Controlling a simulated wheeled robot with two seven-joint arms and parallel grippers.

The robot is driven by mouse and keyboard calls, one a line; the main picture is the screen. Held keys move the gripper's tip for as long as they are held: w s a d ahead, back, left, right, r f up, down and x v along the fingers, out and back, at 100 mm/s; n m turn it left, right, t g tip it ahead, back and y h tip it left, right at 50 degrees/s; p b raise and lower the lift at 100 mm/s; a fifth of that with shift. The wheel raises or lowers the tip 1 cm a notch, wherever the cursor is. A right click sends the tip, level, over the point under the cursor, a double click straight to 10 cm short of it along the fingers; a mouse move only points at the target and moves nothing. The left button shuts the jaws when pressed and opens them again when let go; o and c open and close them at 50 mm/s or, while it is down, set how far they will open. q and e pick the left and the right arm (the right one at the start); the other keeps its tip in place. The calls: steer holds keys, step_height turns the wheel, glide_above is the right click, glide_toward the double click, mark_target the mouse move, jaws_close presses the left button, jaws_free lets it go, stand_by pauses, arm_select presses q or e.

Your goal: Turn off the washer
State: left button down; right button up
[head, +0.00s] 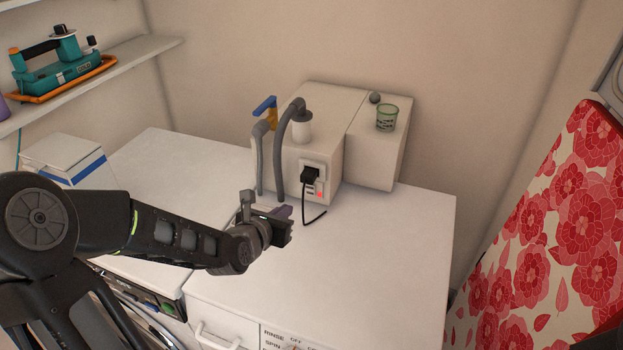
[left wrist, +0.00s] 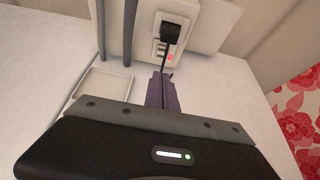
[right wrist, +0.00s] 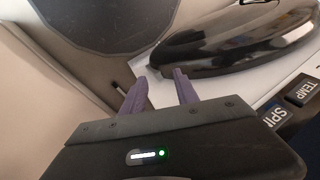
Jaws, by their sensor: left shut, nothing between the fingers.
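The white washer (head: 385,270) stands at the front. My left gripper (head: 284,213) is shut and empty, above the white top, just in front of the outlet. My right gripper (right wrist: 160,77) shows only in the right wrist view, open and empty, with SPIN and TEMP labels (right wrist: 291,95) to its right.
Grey hoses (head: 281,150) and a blue-handled yellow valve (head: 264,112) stand left of the outlet. A green cup (head: 387,117) stands on the wall box. A floral red board (head: 540,230) leans at the right. The white top's right side is clear.

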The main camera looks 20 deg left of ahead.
arm_select(q)
steer(key=shift+s+r, duration=0.1)
steer(key=shift+s, duration=0.05)
steer(key=b, duration=0.3)
glide_toward(309, 187)
step_height(309, 187, down, 2)
steer(key=w, duration=0.2)
steer(key=w+p, duration=0.2)
steer(key=w, duration=0.1)
steer(key=shift+w+a+f, duration=0.15)
steer(key=shift+w+f, duration=0.15)
steer(key=shift+w, duration=0.1)
